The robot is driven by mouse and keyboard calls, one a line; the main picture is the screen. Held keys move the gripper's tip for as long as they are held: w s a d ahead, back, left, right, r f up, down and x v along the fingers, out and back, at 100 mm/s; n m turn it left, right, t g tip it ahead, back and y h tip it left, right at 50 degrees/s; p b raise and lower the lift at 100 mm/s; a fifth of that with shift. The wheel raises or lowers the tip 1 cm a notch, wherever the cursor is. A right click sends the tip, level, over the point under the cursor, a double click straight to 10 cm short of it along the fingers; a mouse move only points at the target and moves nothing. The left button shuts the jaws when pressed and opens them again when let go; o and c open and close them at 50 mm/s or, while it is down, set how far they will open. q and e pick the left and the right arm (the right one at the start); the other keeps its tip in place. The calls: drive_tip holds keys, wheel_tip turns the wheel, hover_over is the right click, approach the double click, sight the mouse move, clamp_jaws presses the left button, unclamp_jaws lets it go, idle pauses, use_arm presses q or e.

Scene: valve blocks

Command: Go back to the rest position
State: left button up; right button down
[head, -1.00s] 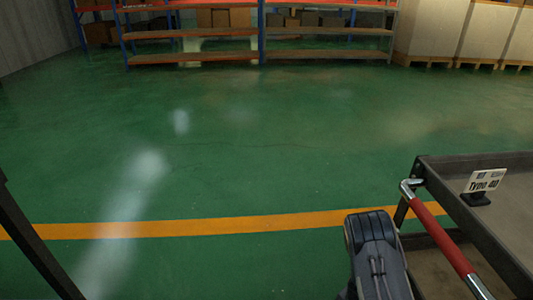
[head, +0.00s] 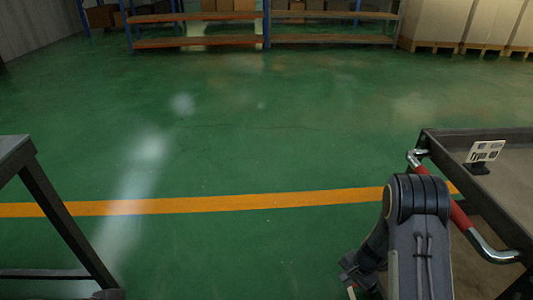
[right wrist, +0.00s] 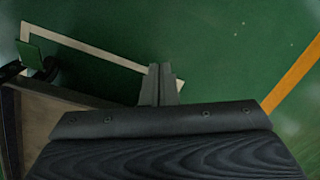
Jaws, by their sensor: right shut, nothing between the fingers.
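My right arm comes in at the lower right of the head view. Its dark gripper (head: 357,275) hangs low there, partly hidden by my own forearm and cut off near the bottom edge. In the right wrist view the two grey fingers (right wrist: 160,84) are together with nothing between them, over green floor. My left gripper is not in either view now.
A dark cart (head: 505,205) with a red handle (head: 460,217) stands at right, close beside my right arm. It carries a small "Type 40" sign (head: 485,151). A dark table (head: 55,215) stands at left. Shelves (head: 200,42) are far back. Open green floor lies between.

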drive_tip(key=s+a+r+n+t+y, duration=0.1)
drive_tip(key=s+a+r+n+y, duration=0.15)
drive_tip(key=r, duration=1.05)
drive_tip(key=s+a+r+n+t+y, duration=0.15)
drive_tip(key=s+r, duration=0.25)
drive_tip(key=r, duration=0.8)
drive_tip(key=s+a+r+n+t+h, duration=0.1)
drive_tip(key=s+r+n, duration=0.25)
drive_tip(key=s, duration=0.55)
drive_tip(key=s+a+r+n+t+h, duration=0.1)
drive_tip(key=s+r+n, duration=0.1)
drive_tip(key=s+r, duration=0.5)
wheel_tip(320, 180, up, 30)
drive_tip(key=s+p, duration=0.1)
drive_tip(key=p, duration=3.1)
drive_tip(key=shift+s+d+f, duration=0.15)
drive_tip(key=shift+s+d, duration=0.05)
drive_tip(key=shift+s, duration=0.05)
drive_tip(key=shift+m, duration=0.25)
